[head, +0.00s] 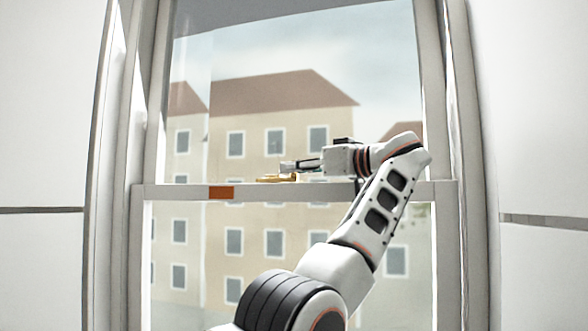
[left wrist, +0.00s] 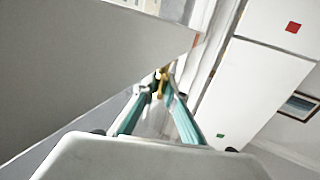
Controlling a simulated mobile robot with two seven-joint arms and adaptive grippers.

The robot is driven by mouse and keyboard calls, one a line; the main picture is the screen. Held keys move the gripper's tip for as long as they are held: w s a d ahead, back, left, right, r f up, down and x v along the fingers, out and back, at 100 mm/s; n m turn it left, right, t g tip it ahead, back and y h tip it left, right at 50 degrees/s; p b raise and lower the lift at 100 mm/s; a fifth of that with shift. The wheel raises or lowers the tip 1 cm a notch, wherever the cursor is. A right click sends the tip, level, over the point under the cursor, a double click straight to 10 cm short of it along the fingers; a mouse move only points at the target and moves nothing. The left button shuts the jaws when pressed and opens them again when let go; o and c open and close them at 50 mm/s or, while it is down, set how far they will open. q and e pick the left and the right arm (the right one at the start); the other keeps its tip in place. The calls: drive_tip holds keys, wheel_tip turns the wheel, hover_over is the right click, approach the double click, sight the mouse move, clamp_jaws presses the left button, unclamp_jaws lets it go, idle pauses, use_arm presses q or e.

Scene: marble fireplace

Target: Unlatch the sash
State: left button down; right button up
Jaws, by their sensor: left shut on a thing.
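The sash window fills the middle of the head view, with a pale meeting rail (head: 390,190) across it. A brass latch (head: 272,179) sits on top of this rail near its middle. My left gripper (head: 286,166) is at the latch from the right, just above the rail. In the left wrist view the brass latch piece (left wrist: 162,84) shows between the tips of the two teal-lined fingers (left wrist: 160,92), and the gripper is shut on it. The latch is partly hidden by the fingertips. My right gripper is in neither view.
An orange-brown patch (head: 221,193) marks the rail left of the latch. White window jambs and walls stand on both sides.

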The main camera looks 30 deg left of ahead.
use_arm(q)
drive_tip(key=c, duration=2)
unclamp_jaws()
drive_tip(key=shift+c, duration=0.2)
drive_tip(key=shift+s+t, duration=0.1)
drive_tip(key=shift+t, duration=0.2)
drive_tip(key=shift+m, duration=0.3)
